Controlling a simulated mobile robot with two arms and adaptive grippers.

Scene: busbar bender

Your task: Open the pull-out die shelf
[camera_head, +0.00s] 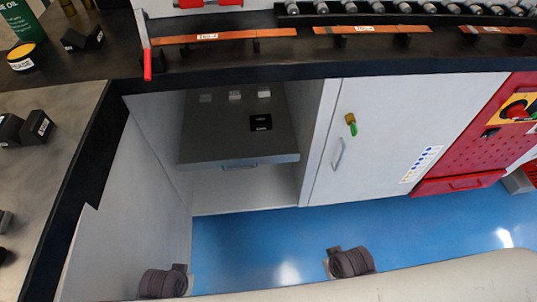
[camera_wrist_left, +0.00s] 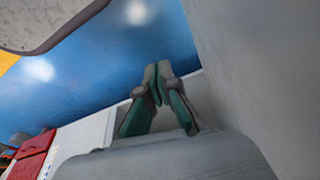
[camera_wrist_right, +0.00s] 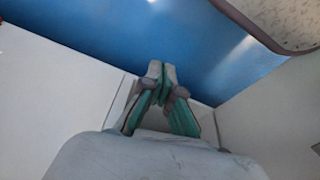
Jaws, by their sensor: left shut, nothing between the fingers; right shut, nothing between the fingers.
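The pull-out die shelf (camera_head: 220,145) is a grey tray inside the open cabinet bay under the black counter, with a small handle (camera_head: 240,167) at its front edge. A black block (camera_head: 260,122) and several small pale blocks (camera_head: 235,95) are on it. The shelf lies between the bay's side walls. My left gripper (camera_wrist_left: 158,68) is shut and empty, with its fingertips together in the left wrist view. My right gripper (camera_wrist_right: 161,68) is also shut and empty in the right wrist view. Neither gripper's fingertips show in the head view, and neither touches the handle.
A closed white door (camera_head: 385,130) with a handle and a green-tagged key is right of the bay. A red cabinet (camera_head: 470,150) stands beyond it. The counter (camera_head: 215,60) above holds copper bars and a red-handled lever (camera_head: 147,62).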

